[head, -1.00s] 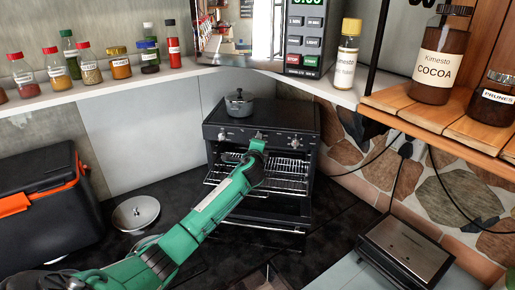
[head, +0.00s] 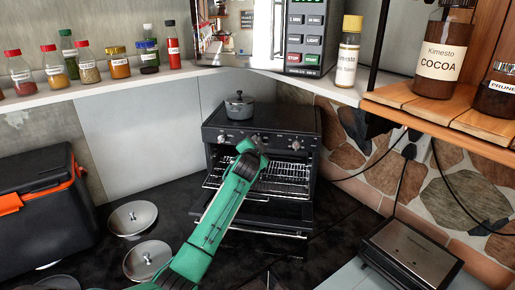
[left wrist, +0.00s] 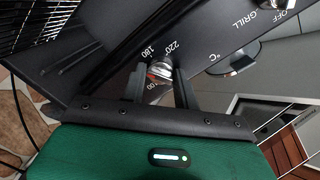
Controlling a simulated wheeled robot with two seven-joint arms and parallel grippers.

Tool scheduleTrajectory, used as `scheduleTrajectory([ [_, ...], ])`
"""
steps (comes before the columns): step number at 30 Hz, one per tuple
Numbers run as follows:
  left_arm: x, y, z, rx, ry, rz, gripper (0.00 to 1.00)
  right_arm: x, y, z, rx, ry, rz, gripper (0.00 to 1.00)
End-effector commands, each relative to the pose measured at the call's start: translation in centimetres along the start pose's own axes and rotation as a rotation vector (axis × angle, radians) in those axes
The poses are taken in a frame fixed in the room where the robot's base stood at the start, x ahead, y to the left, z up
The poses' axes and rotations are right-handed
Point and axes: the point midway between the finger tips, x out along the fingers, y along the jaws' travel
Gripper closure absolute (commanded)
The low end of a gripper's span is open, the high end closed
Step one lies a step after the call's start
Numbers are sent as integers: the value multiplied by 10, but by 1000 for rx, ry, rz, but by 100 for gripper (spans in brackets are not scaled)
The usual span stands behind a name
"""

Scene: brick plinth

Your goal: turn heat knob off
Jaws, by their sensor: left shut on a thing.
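The black oven (head: 262,126) has its door folded down and its wire racks showing. Knobs line its front panel: a left one (head: 221,140), a right one (head: 295,145), and a middle area covered by my gripper. In the left wrist view the silver heat knob (left wrist: 160,71) sits in a dial marked 180, 220 and °C. My left gripper (head: 254,142) is at the middle of the panel. Its two dark fingers (left wrist: 159,80) are on either side of the heat knob, shut on it. My right gripper is not in view.
A small dark pot (head: 239,107) stands on the oven top. Two metal lids or pans (head: 132,217) lie on the dark counter at left, near a black and orange cooler (head: 45,205). A silver appliance (head: 410,255) is at front right. A GRILL/OFF knob (left wrist: 283,4) is beside the heat knob.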

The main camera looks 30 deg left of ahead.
Motion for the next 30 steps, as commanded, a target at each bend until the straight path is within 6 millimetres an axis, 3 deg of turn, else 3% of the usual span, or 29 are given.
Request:
scheduleTrajectory([
  [30,0,-1,3,-964,66,55,92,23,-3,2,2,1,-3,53],
])
